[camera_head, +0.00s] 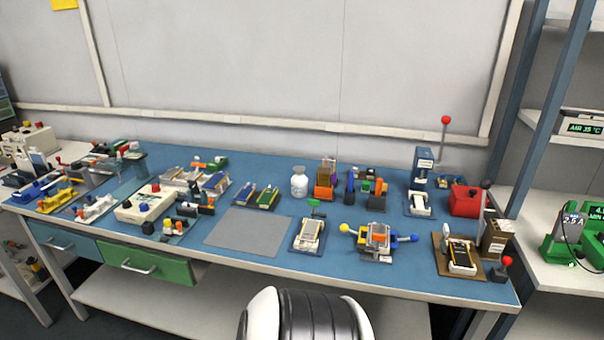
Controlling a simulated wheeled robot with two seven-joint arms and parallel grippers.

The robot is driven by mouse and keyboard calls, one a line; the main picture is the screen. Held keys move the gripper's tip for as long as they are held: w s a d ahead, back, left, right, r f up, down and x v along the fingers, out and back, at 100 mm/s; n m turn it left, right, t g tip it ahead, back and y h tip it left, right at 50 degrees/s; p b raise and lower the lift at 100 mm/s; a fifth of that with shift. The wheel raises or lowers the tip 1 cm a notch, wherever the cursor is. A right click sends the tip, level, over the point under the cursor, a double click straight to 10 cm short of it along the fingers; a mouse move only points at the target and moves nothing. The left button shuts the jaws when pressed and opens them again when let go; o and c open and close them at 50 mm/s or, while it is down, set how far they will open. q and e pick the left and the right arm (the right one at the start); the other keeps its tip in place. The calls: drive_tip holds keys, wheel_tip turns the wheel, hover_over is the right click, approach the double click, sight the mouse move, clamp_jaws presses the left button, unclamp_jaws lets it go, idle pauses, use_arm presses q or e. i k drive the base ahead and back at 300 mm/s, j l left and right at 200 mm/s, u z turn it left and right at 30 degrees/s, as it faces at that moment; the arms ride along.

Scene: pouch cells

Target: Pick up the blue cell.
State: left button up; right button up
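A small flat piece with a blue top (243,195) lies on the blue workbench left of centre, above the grey mat. It may be the blue cell, but it is too small to tell for sure. A similar flat piece with a green top (268,198) lies just to its right. Another blue flat piece (216,181) shows in a pale tray (183,181) farther left, also too small to identify. Neither of my grippers is in view. Only a white and black part of my own body shows at the bottom centre.
The grey mat (248,232) is bare. A white bottle (299,182) stands right of the flat pieces. Several fixtures crowd the bench's right half, including a press with a red knob (446,120) and a red box (465,201). A shelf rack (530,110) bounds the right.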

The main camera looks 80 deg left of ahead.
sight(245, 191)
drive_tip(key=u, duration=3.05)
